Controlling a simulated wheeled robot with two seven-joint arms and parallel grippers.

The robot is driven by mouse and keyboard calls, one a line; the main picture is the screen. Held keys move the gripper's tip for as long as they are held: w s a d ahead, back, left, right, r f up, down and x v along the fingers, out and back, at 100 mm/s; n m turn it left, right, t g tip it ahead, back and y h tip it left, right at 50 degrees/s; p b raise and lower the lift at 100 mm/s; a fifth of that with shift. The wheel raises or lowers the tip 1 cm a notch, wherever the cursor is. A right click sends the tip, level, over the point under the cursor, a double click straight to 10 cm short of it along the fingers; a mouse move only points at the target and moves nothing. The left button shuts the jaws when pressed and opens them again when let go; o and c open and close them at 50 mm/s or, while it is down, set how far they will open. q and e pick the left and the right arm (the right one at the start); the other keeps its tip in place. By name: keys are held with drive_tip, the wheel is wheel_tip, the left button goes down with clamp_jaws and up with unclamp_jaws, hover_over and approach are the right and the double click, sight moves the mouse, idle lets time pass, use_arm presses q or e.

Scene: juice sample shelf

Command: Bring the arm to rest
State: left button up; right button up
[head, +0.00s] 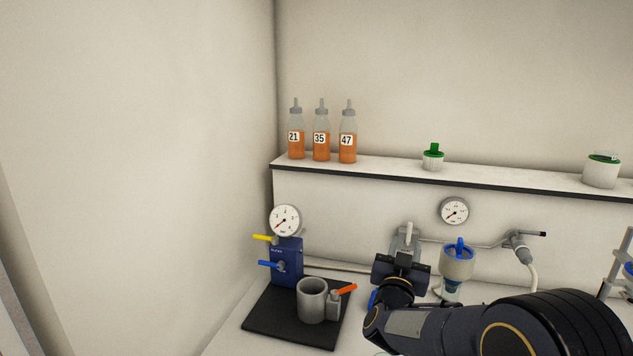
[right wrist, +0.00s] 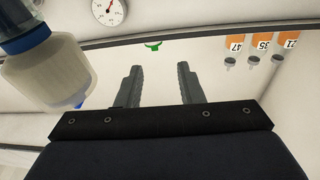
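My right arm reaches in from the lower right of the head view. Its dark gripper (head: 402,262) is above the bench, in front of the back panel. In the right wrist view the two grey fingers (right wrist: 158,68) stand apart with nothing between them. My left gripper is not in view. Three orange juice bottles, labelled 21 (head: 296,140), 35 (head: 321,142) and 47 (head: 348,144), stand upright on the shelf (head: 390,168), up and left of my right gripper. They appear upside down at the upper right of the wrist view.
A cream cup-shaped vessel with a blue top (head: 457,263) is close to the right of my gripper. A grey pot (head: 311,300) stands on a black mat (head: 272,322), near a blue gauge unit (head: 287,262). White containers (head: 433,162) (head: 601,172) stand on the shelf.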

drive_tip(key=s+f+n+g+y+b, duration=0.1)
drive_tip(key=s+f+g+y, duration=0.2)
drive_tip(key=s, duration=1)
drive_tip(key=s+f+n+g+y+b, duration=0.1)
drive_tip(key=s+f+g+y, duration=0.3)
drive_tip(key=s, duration=1)
drive_tip(key=s+d+f+n+g+y+b, duration=0.1)
drive_tip(key=s+f+g+y, duration=0.3)
drive_tip(key=s, duration=0.9)
wheel_tip(320, 180, down, 4)
drive_tip(key=shift+s+f+g, duration=0.1)
drive_tip(key=shift+s+g, duration=0.3)
drive_tip(key=shift+g, duration=0.6)
drive_tip(key=shift+d, duration=0.1)
